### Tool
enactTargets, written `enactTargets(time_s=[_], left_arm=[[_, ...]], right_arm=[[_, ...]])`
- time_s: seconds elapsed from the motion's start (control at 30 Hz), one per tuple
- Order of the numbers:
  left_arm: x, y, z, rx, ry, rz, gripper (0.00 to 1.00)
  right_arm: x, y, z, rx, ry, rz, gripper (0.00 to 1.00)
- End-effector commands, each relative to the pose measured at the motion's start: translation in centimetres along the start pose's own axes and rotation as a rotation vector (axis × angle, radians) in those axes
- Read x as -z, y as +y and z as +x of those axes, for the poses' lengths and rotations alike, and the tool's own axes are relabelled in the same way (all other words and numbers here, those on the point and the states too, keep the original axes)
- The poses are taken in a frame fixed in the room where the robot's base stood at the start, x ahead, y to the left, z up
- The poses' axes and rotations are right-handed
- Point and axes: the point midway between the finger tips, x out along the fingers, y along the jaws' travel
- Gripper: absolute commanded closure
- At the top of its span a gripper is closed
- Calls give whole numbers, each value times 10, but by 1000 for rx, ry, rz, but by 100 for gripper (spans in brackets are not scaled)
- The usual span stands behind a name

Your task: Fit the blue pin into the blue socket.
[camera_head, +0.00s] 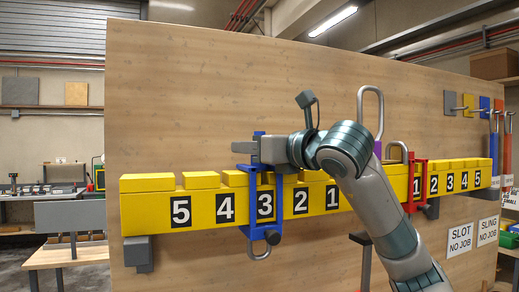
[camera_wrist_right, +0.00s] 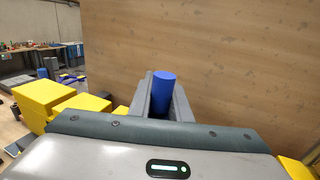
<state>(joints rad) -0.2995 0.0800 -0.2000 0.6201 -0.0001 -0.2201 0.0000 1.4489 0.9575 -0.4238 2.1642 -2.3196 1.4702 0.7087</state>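A blue upright cylinder, which looks like the blue pin (camera_wrist_right: 163,93), stands between the fingers of my right gripper (camera_wrist_right: 162,104) in the wrist view. The fingers appear to press on both its sides. In the head view my right gripper (camera_head: 260,150) is just above the yellow bar, and a bit of blue shows over its fingers. A blue frame (camera_head: 246,232) with a grey ring hangs around the bar at number 3, directly below. The pin's lower end is hidden, so I cannot tell whether it touches the frame. No separate blue socket can be made out. My left gripper is not in view.
The yellow numbered bar (camera_head: 151,212) runs along a wooden panel (camera_head: 190,90), with raised blocks on top. A red frame (camera_head: 418,180) sits around the bar at right. A grey loop (camera_head: 370,92) rises behind my arm. Signs and hooks are at far right.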

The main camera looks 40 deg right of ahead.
Motion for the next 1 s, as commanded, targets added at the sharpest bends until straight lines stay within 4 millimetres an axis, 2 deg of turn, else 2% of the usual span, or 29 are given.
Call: enactTargets(time_s=[0.07,0.57,0.77,1.0], left_arm=[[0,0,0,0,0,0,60],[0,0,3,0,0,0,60],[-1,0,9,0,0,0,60],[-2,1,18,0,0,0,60]], right_arm=[[0,0,0,0,0,0,100],[-6,0,0,1,-1,2,100],[-22,0,0,-1,-3,2,100],[-53,0,-1,-1,-3,2,100]])
